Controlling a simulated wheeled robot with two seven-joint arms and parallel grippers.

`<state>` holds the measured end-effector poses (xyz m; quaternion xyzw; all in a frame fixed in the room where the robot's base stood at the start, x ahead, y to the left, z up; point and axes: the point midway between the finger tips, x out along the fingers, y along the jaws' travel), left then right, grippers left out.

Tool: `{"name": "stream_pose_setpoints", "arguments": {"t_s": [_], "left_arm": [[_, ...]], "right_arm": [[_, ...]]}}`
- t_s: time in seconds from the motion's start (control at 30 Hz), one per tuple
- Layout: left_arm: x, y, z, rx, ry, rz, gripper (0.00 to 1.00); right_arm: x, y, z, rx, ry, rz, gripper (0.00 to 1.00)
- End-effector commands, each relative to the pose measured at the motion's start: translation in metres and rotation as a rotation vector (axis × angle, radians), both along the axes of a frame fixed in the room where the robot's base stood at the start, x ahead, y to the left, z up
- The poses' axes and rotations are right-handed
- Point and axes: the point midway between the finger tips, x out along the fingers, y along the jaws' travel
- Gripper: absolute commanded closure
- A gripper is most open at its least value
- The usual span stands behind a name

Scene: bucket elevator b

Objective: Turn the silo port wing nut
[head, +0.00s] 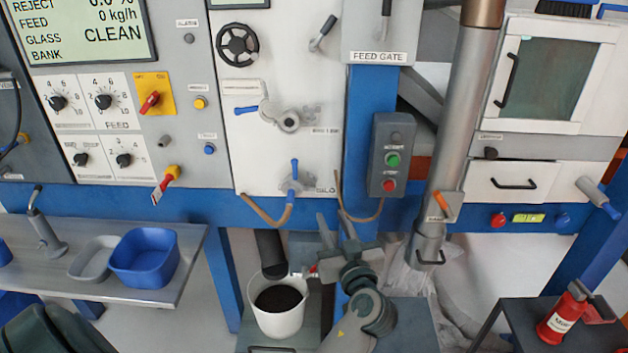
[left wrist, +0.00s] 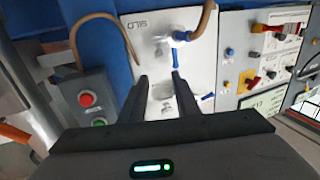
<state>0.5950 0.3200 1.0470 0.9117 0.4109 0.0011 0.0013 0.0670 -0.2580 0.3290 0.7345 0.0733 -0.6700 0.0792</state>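The SILO label (head: 325,188) marks a port with a blue-handled grey valve (head: 294,184) and a brown hose below it. In the left wrist view the valve (left wrist: 178,40) appears upside down, near the SILO lettering (left wrist: 133,25). I cannot clearly make out which piece is the wing nut. My left gripper (head: 335,220) is below and right of this valve, pointing up at the panel, its fingers apart. The left wrist view shows the empty gap between the fingers (left wrist: 160,82), with a second grey fitting (left wrist: 163,98) beyond it.
A button box (head: 390,155) with green and red buttons is right of the port. A large metal pipe (head: 460,110) stands farther right. A white bucket (head: 280,315) of dark material stands below. A blue tub (head: 144,258) is on the left bench.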

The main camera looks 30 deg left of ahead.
Motion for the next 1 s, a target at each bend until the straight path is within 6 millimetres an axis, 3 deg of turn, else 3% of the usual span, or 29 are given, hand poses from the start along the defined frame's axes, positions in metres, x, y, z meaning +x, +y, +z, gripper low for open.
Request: {"name": "stream_pose_setpoints", "arguments": {"t_s": [0.47,0.77,1.0], "left_arm": [[0.007,0.006,0.001,0.003,0.004,-0.004,0.71],[0.033,0.035,0.004,0.006,0.004,-0.004,0.71],[0.061,0.068,0.004,0.005,0.005,-0.002,0.71]], "right_arm": [[0.0,0.005,0.005,0.004,0.0,-0.003,1.0],[0.0,0.004,0.023,0.004,0.0,-0.003,1.0],[0.0,0.002,0.041,0.002,0.0,-0.002,1.0]]}}
